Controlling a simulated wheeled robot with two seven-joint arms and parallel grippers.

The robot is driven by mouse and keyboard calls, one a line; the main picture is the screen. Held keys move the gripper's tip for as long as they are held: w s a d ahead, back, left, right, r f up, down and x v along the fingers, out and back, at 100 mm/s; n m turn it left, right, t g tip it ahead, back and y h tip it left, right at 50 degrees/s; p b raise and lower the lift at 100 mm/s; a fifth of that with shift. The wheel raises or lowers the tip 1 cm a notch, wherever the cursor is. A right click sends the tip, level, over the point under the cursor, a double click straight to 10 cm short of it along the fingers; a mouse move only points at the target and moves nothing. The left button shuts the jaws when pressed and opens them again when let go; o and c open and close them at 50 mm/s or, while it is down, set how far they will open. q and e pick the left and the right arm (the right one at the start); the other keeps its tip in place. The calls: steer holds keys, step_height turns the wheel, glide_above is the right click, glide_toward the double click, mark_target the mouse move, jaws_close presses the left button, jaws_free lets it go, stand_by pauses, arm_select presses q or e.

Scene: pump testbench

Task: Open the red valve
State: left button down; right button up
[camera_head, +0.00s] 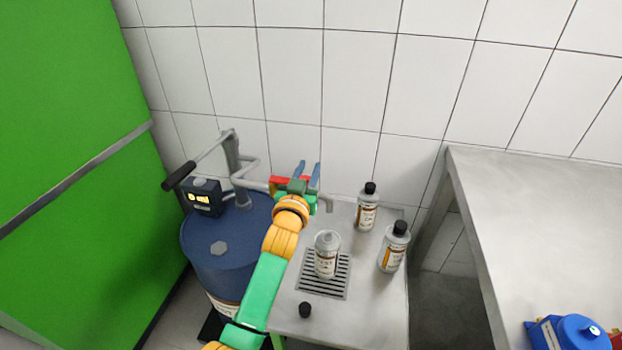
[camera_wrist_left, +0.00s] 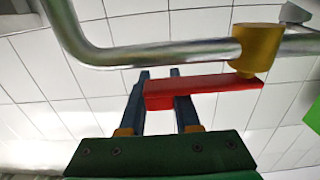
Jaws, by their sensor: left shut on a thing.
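The red valve handle (camera_wrist_left: 205,92) is a flat bar under a yellow valve body (camera_wrist_left: 256,48) on a metal pipe (camera_wrist_left: 165,52). In the left wrist view the bar runs roughly along the pipe. My left gripper (camera_wrist_left: 160,85) is shut on the handle's free end, away from the yellow body; the bar partly covers one finger. In the head view my left gripper (camera_head: 308,170) is at the pipe above the bench, with part of the red handle (camera_head: 277,183) showing beside it. The yellow body is not clear there. My right gripper is out of view.
A blue drum (camera_head: 222,262) with a hand pump lever (camera_head: 200,160) stands left of my arm. An open bottle (camera_head: 327,256) stands on the drain grate (camera_head: 323,287) below the spout. Two capped bottles (camera_head: 367,207) (camera_head: 394,246) and a loose black cap (camera_head: 305,310) are nearby.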

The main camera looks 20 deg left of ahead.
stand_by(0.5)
arm_select(q)
steer(key=c, duration=0.6)
jaws_free()
steer(key=shift+w, duration=0.1)
steer(key=s, duration=0.4)
steer(key=s+d, duration=0.1)
steer(key=s, duration=0.2)
